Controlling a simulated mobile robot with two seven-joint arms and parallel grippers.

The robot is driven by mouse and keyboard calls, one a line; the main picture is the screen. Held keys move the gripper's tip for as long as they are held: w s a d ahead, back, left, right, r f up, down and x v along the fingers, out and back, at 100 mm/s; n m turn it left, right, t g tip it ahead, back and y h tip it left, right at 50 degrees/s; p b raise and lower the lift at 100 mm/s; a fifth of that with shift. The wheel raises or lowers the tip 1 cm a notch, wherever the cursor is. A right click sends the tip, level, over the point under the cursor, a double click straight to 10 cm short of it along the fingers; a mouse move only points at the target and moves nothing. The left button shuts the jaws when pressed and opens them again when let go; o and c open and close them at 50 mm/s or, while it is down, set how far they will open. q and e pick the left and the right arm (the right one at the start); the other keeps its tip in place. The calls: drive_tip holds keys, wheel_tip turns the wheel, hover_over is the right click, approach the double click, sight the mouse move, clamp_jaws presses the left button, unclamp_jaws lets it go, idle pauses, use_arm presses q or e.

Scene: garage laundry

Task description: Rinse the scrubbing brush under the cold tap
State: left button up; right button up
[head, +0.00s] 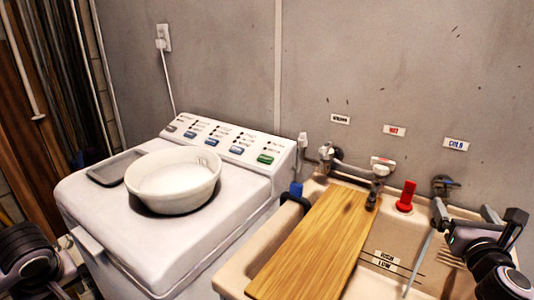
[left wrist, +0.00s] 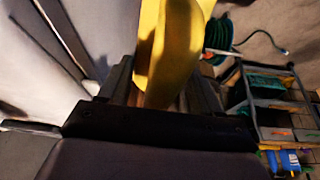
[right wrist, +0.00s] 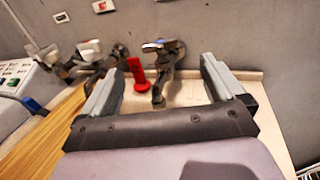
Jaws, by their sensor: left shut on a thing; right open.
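The cold tap (head: 440,190) sticks out of the wall below the COLD label (head: 456,144).
A wooden board (head: 313,243) lies across the left of the beige sink (head: 233,281). A red upright piece (head: 405,196) stands on the back ledge, beside the other taps (head: 378,172). A white bowl (head: 172,190) sits on the washing machine (head: 90,205). A cart (left wrist: 275,105) appears in the left wrist view.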

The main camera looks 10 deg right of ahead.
sight(450, 188)
drive_tip(key=x, duration=1.1)
drive_tip(key=shift+w, duration=0.25)
drive_tip(key=c, duration=1)
